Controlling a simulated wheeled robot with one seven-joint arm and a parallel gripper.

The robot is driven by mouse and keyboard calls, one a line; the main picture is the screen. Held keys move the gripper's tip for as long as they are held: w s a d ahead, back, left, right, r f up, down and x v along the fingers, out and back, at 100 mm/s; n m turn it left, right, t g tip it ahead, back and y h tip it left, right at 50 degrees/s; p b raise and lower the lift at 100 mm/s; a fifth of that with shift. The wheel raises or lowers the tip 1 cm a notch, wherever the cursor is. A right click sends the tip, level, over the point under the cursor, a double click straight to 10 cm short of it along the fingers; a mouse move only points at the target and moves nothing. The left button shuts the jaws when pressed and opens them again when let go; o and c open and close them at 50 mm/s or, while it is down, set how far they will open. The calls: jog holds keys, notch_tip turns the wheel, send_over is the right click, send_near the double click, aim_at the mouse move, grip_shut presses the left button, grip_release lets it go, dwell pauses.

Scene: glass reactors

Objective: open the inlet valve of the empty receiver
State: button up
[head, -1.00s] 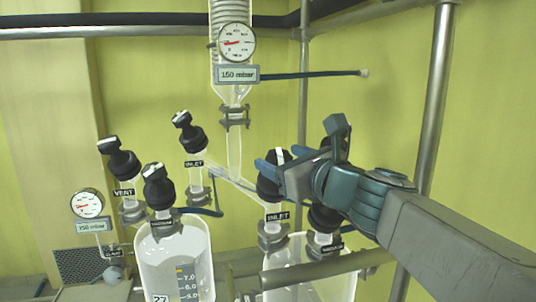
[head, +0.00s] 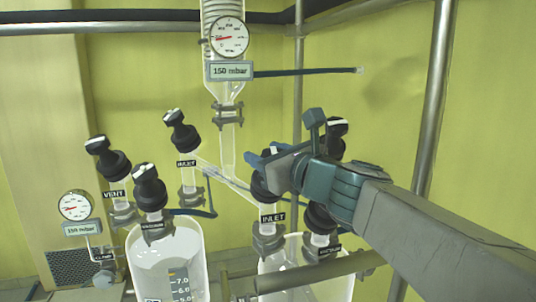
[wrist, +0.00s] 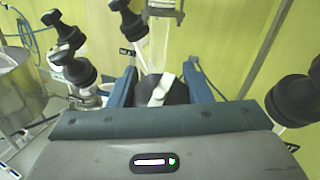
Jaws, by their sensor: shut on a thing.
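The right-hand receiver (head: 318,290) is a clear glass vessel, low in the head view and partly cut off; its contents are hard to tell. Its inlet valve (head: 264,189) has a black knob above a glass neck with an INLET label (head: 272,217). In the wrist view the knob (wrist: 172,92), with a white bar on top, sits between the two blue fingers of my gripper (wrist: 163,88). A second black-knobbed valve (head: 320,218) stands on the same receiver, partly behind my arm.
The left receiver (head: 166,250) holds pale liquid and has black-knobbed valves (head: 148,187) close by, including INLET (head: 181,132) and VENT (head: 108,158). A glass column with a 150 mbar gauge (head: 229,37) hangs behind. Metal rails (head: 432,110) frame the right side.

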jog(key=shift+n+g, duration=0.3)
jog(key=shift+n, duration=0.1)
jog(key=n+g+y, duration=0.1)
jog(key=n+g+y+p, duration=0.1)
jog(key=n, duration=0.1)
jog(key=n+g+y, duration=0.1)
jog(key=g, duration=0.1)
jog(key=shift+s+a+n+p, duration=0.15)
jog(key=shift+a+n+p, duration=0.1)
jog(key=shift+n+p, duration=0.05)
jog(key=n+g, duration=0.1)
jog(key=n+g+y+p, duration=0.1)
jog(key=n+g, duration=0.2)
jog(key=shift+s+a+f+p, duration=0.1)
jog(key=shift+s+p, duration=0.15)
jog(key=shift+p, duration=0.1)
jog(key=n+g+p, duration=0.2)
jog(key=n+g, duration=0.1)
jog(key=n+g+p, duration=0.1)
jog(key=shift+s+f+n+g, duration=0.1)
jog(key=shift+s+n+g, duration=0.2)
jog(key=shift+s+f+n+g+h+p, duration=0.1)
jog(key=shift+n+g+h+p, duration=0.15)
jog(key=shift+n+g+p, duration=0.3)
jog(key=shift+s+f+n+g+h+p, duration=0.1)
jog(key=shift+n+g+h+p, duration=0.15)
jog(key=shift+n+g+p, duration=0.25)
jog(key=shift+f, duration=0.1)
jog(key=o, duration=1)
